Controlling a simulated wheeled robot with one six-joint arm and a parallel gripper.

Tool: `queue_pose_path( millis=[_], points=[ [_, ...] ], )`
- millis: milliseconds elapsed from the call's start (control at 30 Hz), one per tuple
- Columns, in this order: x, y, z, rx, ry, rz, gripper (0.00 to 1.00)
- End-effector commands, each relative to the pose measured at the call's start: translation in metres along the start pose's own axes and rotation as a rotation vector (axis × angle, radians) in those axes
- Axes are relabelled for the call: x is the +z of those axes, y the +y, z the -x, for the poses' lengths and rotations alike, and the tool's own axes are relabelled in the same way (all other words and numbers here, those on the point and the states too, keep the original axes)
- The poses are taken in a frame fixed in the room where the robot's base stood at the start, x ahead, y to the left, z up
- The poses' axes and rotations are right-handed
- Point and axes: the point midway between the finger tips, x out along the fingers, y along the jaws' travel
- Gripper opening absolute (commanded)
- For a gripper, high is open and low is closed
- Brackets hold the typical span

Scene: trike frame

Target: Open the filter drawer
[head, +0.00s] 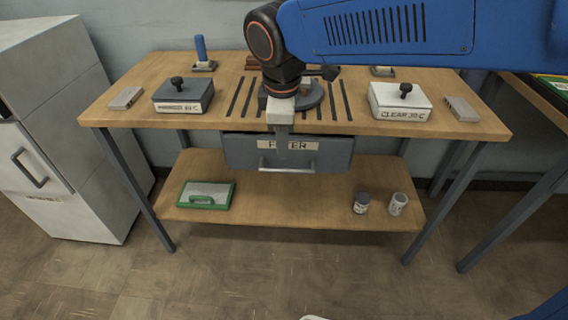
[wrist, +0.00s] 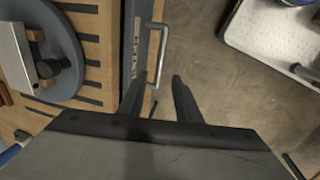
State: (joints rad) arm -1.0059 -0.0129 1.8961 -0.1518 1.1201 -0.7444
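The filter drawer (head: 235,150) is a dark grey front under the table's front edge, labelled "FILTER", and it looks shut. Its pale bar handle (head: 300,169) runs across the lower part of the front. In the wrist view the drawer front (wrist: 131,60) stands edge-on, with the handle (wrist: 164,50) sticking out from it. My gripper (head: 281,150) hangs in front of the drawer and hides part of the label. In the wrist view my gripper (wrist: 158,78) is open, with a fingertip on each side of the handle's near end. I cannot tell whether either finger touches it.
On the tabletop (head: 230,95) stand a dark box (head: 182,105) and a white box (head: 400,115), both with knobs. The lower shelf (head: 280,210) holds a green-edged tray (head: 206,195) and two small jars (head: 362,203). A grey cabinet (head: 60,120) is at left.

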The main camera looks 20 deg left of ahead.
Motion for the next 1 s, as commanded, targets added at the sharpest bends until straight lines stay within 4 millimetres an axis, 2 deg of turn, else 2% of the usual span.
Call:
queue_pose_path(
  millis=[300, 500, 700, 1000],
  points=[
    [0.001, -0.001, -0.057, -0.004, -0.003, 0.0, 0.31],
    [0.001, -0.001, -0.084, -0.003, -0.002, 0.0, 0.31],
    [0.0, -0.001, -0.097, -0.002, -0.001, 0.0, 0.31],
    [0.0, 0.0, -0.098, -0.001, 0.0, 0.0, 0.31]
  ],
)
